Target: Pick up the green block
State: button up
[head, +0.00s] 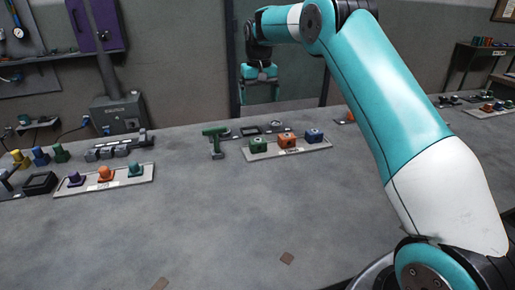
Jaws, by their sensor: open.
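The green block (259,143) sits at the left end of a light tray (270,154) in the middle of the bench. An orange block (288,140) and a blue block (314,136) stand to its right on the same tray. My gripper (260,95) is open and appears empty. In the picture it is above the green block and apart from it, pointing down. How far behind or in front of the block it is, I cannot tell.
A green drill-like tool (215,140) stands just left of the tray. Another tray (105,184) at the left holds purple, orange and teal pieces. A grey machine (120,115) stands at the back left. The front of the bench (220,220) is mostly clear.

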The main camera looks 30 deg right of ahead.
send_over(258, 140)
jog(key=f, duration=1.1)
jog(key=shift+s+a+f, duration=0.1)
jog(key=shift+s, duration=0.3)
jog(key=f, duration=0.3)
jog(key=f+p, duration=0.1)
jog(key=f, duration=0.1)
jog(key=shift+w+f, duration=0.3)
jog(key=shift+c, duration=0.2)
jog(key=shift+r, duration=0.1)
jog(key=c, duration=1.1)
